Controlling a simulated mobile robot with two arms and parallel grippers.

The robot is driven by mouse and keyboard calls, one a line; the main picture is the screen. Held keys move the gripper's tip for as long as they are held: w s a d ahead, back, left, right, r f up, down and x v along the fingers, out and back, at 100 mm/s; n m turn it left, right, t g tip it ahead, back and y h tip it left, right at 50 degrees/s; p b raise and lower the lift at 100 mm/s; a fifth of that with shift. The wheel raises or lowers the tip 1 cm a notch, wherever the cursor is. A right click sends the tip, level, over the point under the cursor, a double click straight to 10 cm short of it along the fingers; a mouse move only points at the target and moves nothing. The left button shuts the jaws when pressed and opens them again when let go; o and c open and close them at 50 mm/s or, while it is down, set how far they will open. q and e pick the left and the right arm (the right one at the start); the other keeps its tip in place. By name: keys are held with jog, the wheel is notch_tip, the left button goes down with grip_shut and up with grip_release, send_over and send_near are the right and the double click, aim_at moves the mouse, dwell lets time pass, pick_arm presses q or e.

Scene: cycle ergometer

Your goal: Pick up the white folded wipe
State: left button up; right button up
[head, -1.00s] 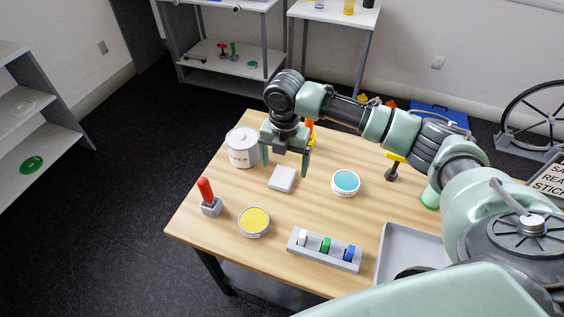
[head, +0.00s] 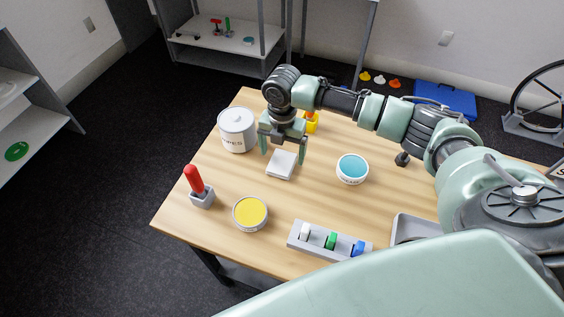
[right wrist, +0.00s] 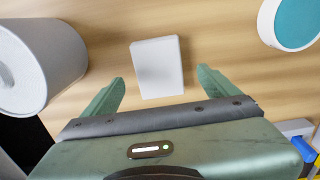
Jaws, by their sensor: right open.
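The white folded wipe (head: 282,164) is a small flat square lying on the wooden table. It also shows in the right wrist view (right wrist: 157,68), just beyond the fingertips and between their lines. My right gripper (head: 283,154) is open and empty, pointing down over the wipe, with a finger on either side of it in the head view. In the right wrist view the two green fingers (right wrist: 161,78) are spread wide with nothing between them. I cannot tell how high the fingertips are above the table. My left gripper is not in view.
A white canister (head: 238,131) stands close left of the wipe. A teal-topped tub (head: 352,168) is to its right. A yellow-topped tub (head: 250,213), a red-handled tool in a grey holder (head: 202,197) and a grey rack (head: 298,238) sit nearer the front. A grey tray (head: 402,229) is at right.

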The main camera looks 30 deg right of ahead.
aim_at(282, 162)
notch_tip(282, 162, down, 4)
jog(key=shift+w+f+p, duration=0.1)
jog(key=shift+p, duration=0.2)
jog(key=c, duration=1.4)
jog(key=shift+c, duration=0.2)
jog(key=shift+r, duration=0.2)
